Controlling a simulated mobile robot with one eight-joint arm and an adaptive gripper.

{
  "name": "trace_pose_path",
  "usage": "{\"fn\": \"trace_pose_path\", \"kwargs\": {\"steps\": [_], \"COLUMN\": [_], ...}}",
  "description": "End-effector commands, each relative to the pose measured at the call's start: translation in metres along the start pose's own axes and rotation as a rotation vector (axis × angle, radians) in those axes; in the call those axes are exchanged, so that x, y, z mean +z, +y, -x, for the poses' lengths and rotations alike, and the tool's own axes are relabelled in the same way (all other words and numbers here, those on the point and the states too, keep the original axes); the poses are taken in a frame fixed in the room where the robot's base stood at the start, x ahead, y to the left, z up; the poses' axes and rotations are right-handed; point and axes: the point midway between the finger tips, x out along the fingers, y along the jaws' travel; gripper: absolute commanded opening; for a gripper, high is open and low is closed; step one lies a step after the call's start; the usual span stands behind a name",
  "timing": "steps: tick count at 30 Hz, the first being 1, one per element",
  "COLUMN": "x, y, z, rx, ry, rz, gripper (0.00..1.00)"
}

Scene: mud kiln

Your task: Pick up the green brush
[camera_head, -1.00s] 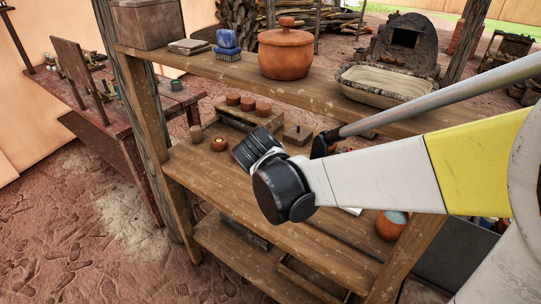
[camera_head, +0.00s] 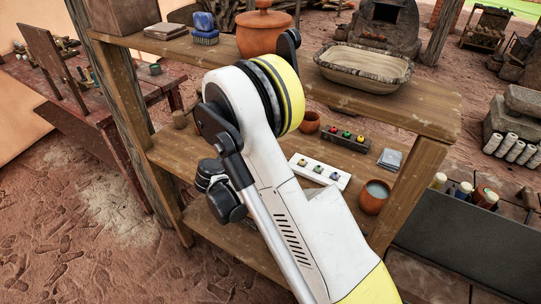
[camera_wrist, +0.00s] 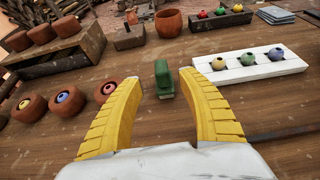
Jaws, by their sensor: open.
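The green brush (camera_wrist: 164,78) lies on the wooden shelf in the wrist view, small and blocky, a little beyond my fingertips. My gripper (camera_wrist: 157,82) is open, its two yellow fingers spread to the left and right of the brush's line, with nothing held between them. I cannot tell how high the fingertips are above the shelf. In the head view my arm covers that part of the middle shelf, so the brush and my gripper are hidden there.
A white tray of small coloured balls (camera_wrist: 249,66) lies right of my right finger. Small clay pots (camera_wrist: 68,99) stand left of my left finger. A terracotta cup (camera_wrist: 168,23) stands behind the brush. The upper shelf (camera_head: 437,107) overhangs, carrying a lidded pot (camera_head: 262,33).

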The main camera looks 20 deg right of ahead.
Motion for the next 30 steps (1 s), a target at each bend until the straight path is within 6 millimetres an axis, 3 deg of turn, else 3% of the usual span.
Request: {"fn": "trace_pose_path", "kwargs": {"steps": [15, 22, 23, 27, 30], "x": [-0.002, 0.001, 0.001, 0.001, 0.001], "y": [-0.004, -0.003, -0.003, -0.003, -0.003], "z": [-0.066, -0.069, -0.069, -0.068, -0.068], "rx": [-0.002, 0.002, 0.001, 0.001, 0.001], "ry": [0.001, 0.001, 0.001, 0.001, 0.001], "rz": [-0.002, -0.001, -0.001, -0.002, -0.002], "gripper": [0.47, 0.47, 0.42, 0.00, 0.00]}}
